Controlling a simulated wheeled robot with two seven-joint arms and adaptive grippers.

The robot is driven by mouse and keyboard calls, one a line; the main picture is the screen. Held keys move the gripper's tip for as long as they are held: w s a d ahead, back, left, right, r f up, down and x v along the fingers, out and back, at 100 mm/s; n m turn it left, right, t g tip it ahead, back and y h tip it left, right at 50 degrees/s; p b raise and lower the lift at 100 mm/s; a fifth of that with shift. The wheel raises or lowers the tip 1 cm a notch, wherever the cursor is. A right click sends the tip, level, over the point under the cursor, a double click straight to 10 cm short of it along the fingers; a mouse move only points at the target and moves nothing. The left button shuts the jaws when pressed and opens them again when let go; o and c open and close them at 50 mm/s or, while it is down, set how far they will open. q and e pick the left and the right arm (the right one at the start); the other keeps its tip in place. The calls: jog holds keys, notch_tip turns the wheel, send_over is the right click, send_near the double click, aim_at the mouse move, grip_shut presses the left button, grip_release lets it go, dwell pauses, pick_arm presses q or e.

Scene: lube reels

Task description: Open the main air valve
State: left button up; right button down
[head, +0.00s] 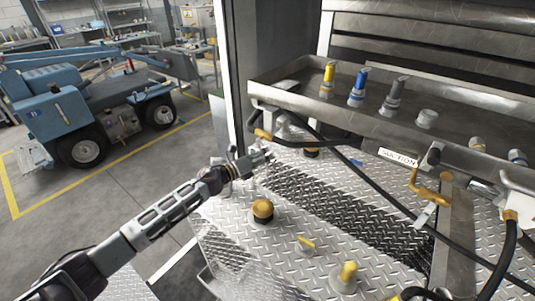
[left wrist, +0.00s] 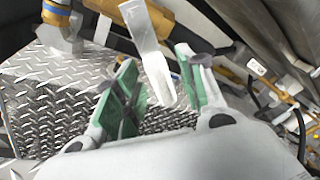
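My left gripper (head: 254,160) reaches in over the diamond-plate deck, just below a brass valve fitting (head: 263,135) under the tray's left end. In the left wrist view my left gripper (left wrist: 160,88) is open, with its green pads apart. A flat pale metal valve lever (left wrist: 153,62) extends down from a brass valve body (left wrist: 180,15) into the gap between the pads. Clear space shows left of the lever; it lies nearer the right pad, and contact cannot be told. No readable label names this valve. My right gripper is not in view.
A steel tray (head: 300,98) holds several colour-capped nozzles. Black hoses cross below it. Another brass valve (head: 430,190) sits near a SUCTION label (head: 398,157). A brass knob (head: 263,209) and yellow-handled fittings stand on the diamond-plate deck (head: 225,215).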

pick_arm(q)
jog(key=shift+w+d, duration=0.15)
jog(key=shift+d, duration=0.1)
grip_shut()
dwell(0.3)
